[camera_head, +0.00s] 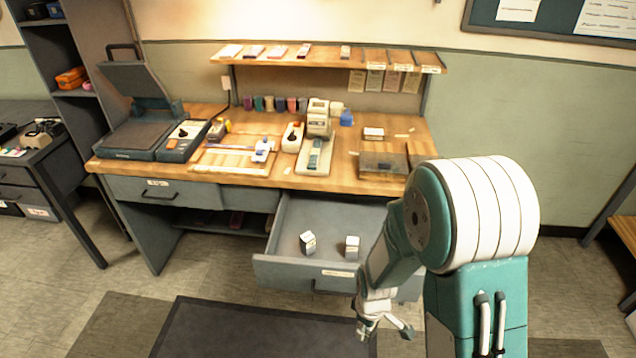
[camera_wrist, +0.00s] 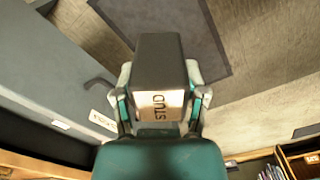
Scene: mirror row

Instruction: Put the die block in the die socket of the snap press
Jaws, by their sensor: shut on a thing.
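My gripper (camera_wrist: 159,76) is shut on a dark grey block (camera_wrist: 165,50) in the wrist view. The block has a pale label reading "STUD", and a finger sits on each side of it. In the head view my gripper (camera_head: 385,326) hangs low in front of the open drawer; the held block is hard to make out there. The snap press (camera_head: 318,135) appears to be the cream and grey device on the desk; its die socket is too small to tell. Two small white-topped blocks, one at left (camera_head: 307,242) and one at right (camera_head: 352,247), stand in the drawer, their labels unreadable.
The open drawer (camera_head: 285,272) juts out below the desktop (camera_head: 240,178). A shelf (camera_head: 330,60) overhangs the desk's back. The floor in front is clear.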

